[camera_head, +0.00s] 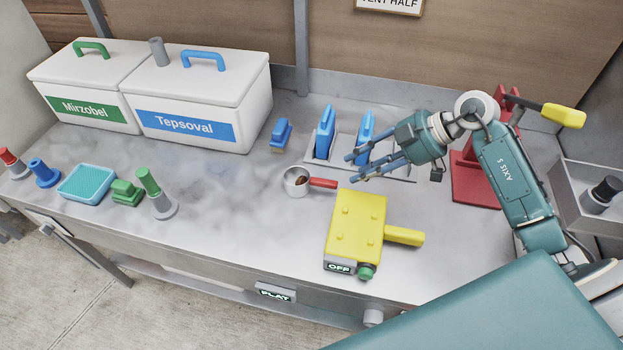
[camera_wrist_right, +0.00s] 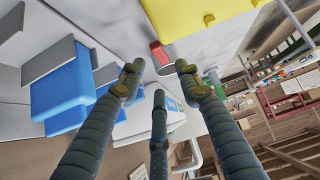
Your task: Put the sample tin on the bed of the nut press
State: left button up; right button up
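The sample tin appears to be the small round metal cup (camera_head: 296,181) with a red handle and something brown inside. It sits upright on the grey bench, its handle pointing right. The handle's red end also shows in the wrist view (camera_wrist_right: 160,55), just beyond the fingertips. The nut press appears to be the red stand (camera_head: 478,178) with a yellow-ended lever at the right; my right arm partly hides it, and its flat red base shows. My right gripper (camera_head: 351,168) is open and empty, fingers pointing left, above the bench near the tin's handle. My left gripper is out of view.
A yellow block (camera_head: 357,228) marked OFF, with a yellow handle, lies in front of my right gripper. A grey rack (camera_head: 345,165) with blue items stands behind it. White lidded bins (camera_head: 200,97) stand back left.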

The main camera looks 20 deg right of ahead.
aim_at(330, 180)
jog(key=shift+m, duration=0.4)
jog(key=p+x, duration=0.1)
jog(key=x, duration=0.4)
jog(key=shift+d+f, duration=0.15)
jog(key=shift+f, duration=0.1)
jog(key=x, duration=0.2)
jog(key=p+x, duration=0.1)
jog(key=x, duration=0.2)
jog(key=shift+w+f, duration=0.1)
jog(key=shift+w, duration=0.2)
grip_shut()
